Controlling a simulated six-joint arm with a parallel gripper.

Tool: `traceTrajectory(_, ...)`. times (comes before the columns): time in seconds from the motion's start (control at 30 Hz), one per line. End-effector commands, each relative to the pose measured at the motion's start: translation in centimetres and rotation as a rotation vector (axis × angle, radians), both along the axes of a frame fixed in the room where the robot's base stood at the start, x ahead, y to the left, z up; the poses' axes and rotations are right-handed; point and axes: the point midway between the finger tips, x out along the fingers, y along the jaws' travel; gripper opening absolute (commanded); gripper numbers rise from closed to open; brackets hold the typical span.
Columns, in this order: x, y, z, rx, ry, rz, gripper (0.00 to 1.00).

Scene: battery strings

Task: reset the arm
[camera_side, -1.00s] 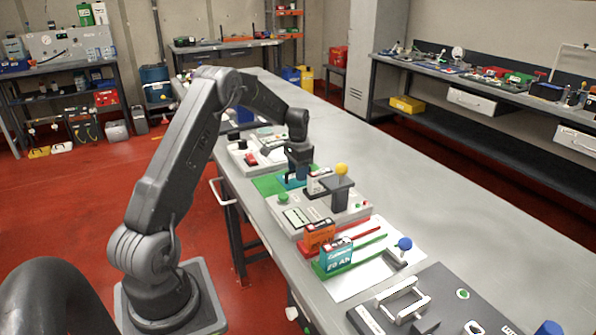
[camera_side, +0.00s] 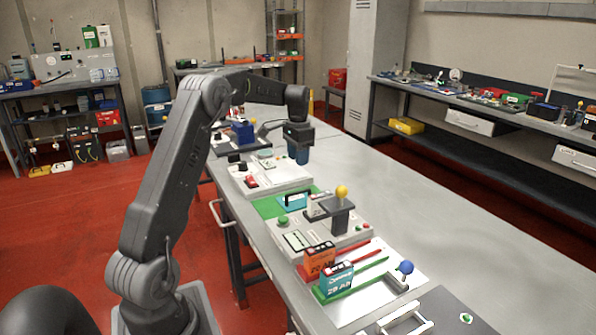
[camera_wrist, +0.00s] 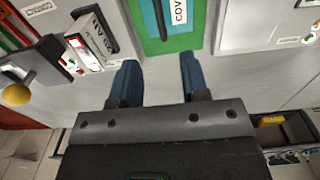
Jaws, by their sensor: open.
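My gripper (camera_side: 299,154) is open and empty, raised above the bench. Its two blue fingers stand apart in the wrist view (camera_wrist: 157,80), with nothing between them. Below and in front of it is a green mat (camera_side: 268,207) with a teal block that has a dark handle-like piece on it (camera_side: 293,202); the mat also shows in the wrist view (camera_wrist: 205,14). An orange battery (camera_side: 318,260) and a teal-and-white battery (camera_side: 337,281) stand on red and green strips in front.
A pale station with a red switch (camera_side: 270,178) stands behind the mat. A blue-knobbed lever (camera_side: 405,268) and a dark panel (camera_side: 455,312) are at the near end. The bench's right side (camera_side: 430,210) is clear.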

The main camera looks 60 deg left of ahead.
Motion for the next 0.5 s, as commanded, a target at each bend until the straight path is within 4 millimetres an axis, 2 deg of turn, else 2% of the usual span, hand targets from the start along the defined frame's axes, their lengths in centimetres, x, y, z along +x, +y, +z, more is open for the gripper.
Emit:
traceTrajectory(0.17,-0.02,-0.01,1.03,0.0,0.001,0.0,0.42)
traceTrajectory(0.5,-0.01,-0.06,1.13,0.0,0.0,0.0,0.42)
